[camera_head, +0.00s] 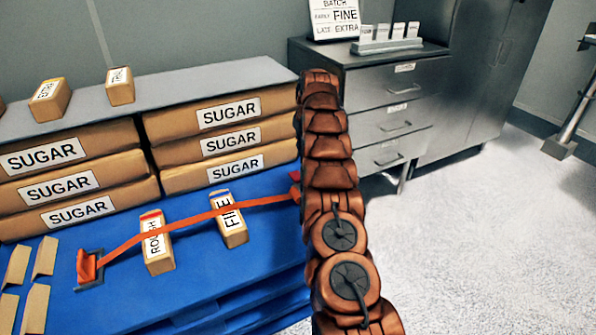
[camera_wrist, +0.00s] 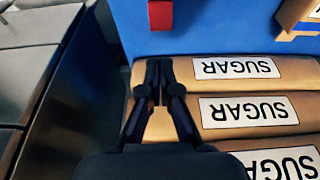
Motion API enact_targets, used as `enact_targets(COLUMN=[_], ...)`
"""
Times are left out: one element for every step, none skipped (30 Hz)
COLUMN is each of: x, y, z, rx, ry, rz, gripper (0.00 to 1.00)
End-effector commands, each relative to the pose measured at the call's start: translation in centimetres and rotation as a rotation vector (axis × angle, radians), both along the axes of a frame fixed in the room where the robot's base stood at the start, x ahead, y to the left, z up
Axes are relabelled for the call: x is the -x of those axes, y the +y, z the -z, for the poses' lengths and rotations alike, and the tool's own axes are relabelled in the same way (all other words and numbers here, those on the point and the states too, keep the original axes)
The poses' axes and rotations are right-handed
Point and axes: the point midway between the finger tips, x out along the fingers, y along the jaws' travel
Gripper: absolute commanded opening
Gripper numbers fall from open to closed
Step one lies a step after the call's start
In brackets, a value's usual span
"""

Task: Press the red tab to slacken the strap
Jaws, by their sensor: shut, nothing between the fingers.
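An orange-red strap (camera_head: 190,217) runs over the blue pallet top, across a ROUGH block (camera_head: 157,246) and a FINE block (camera_head: 231,222). Its left end meets an orange-red buckle (camera_head: 87,266) on a dark plate. At its right end a small red piece (camera_head: 295,188) is partly hidden behind my arm. The wrist view shows a red block (camera_wrist: 160,14) on the blue surface, cut by the top edge. I cannot tell for sure which is the tab. My gripper (camera_wrist: 158,66) is shut and empty, above the sugar sacks' end and apart from the red block.
Stacked sugar sacks (camera_head: 228,141) stand behind the strap, with a grey board (camera_head: 180,90) on top bearing small blocks. Tan pieces (camera_head: 43,256) lie at the pallet's left. A metal drawer cabinet (camera_head: 400,107) stands right of my arm.

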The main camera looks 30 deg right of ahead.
Motion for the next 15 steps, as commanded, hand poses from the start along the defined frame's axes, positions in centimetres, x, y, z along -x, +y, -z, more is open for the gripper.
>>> enact_targets(x=[0.0, 0.0, 0.0, -0.1, -0.1, -0.1, -0.2, -0.3, -0.4, -0.5, -0.6, -0.7, -0.8, -0.9, -1.1], y=[0.0, 0.0, 0.0, 0.0, 0.0, 0.0, 0.0, 0.0, 0.0, 0.0, 0.0, -0.1, -0.1, -0.1, -0.1], z=[0.0, 0.1, 0.1, 0.2, 0.4, 0.6, 0.8, 1.0, 1.3, 1.6, 1.9, 2.4, 2.7, 3.0, 3.4], rx=[0.000, 0.000, 0.000, 0.000, 0.000, 0.000, 0.000, 0.000, 0.000, 0.000, 0.000, 0.000, 0.001, 0.001, 0.001], ry=[0.000, 0.000, 0.000, 0.000, 0.000, 0.001, 0.001, 0.001, 0.001, 0.000, 0.000, -0.001, -0.001, -0.002, -0.002], rz=[0.000, 0.000, 0.000, 0.000, 0.000, 0.000, 0.000, 0.000, 0.000, 0.000, 0.000, 0.000, 0.000, 0.000, 0.000], gripper=[0.00, 0.00, 0.00, 0.00, 0.00, 0.00, 0.00, 0.00, 0.00, 0.00, 0.00, 0.00, 0.00, 0.00, 0.00])
